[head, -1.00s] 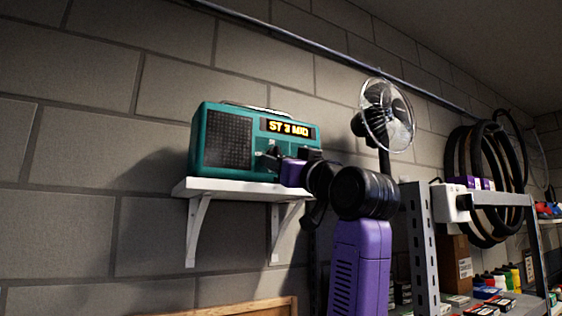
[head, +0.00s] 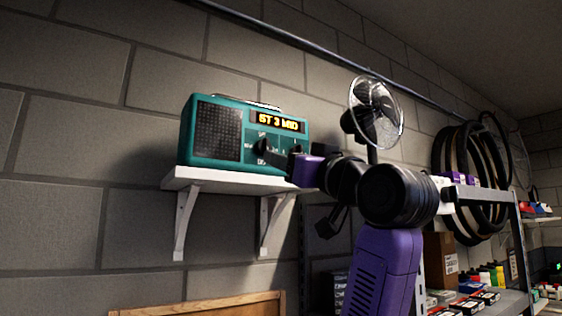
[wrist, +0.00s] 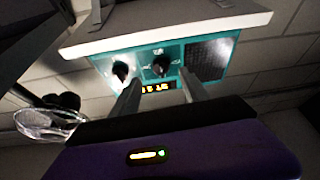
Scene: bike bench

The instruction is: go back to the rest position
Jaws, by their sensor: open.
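A teal radio (head: 216,130) with a dark speaker grille and a lit display reading "ST 3 MID" stands on a white wall shelf (head: 190,180). My gripper (head: 268,156) is at the radio's front right. In the wrist view, the radio (wrist: 140,62) appears upside down with two dark knobs (wrist: 161,65). My gripper's two fingers (wrist: 158,90) are spread apart with nothing between them, pointing at the radio's front. The head view does not clearly show the gap between fingertips and knobs. My arm hides part of the shelf's right end.
A clear-caged fan (head: 376,112) is behind and above my arm. Several tyres (head: 470,180) hang on the right, above metal shelving (head: 490,198) with boxes and bottles. A wooden board edge (head: 200,306) is below the shelf.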

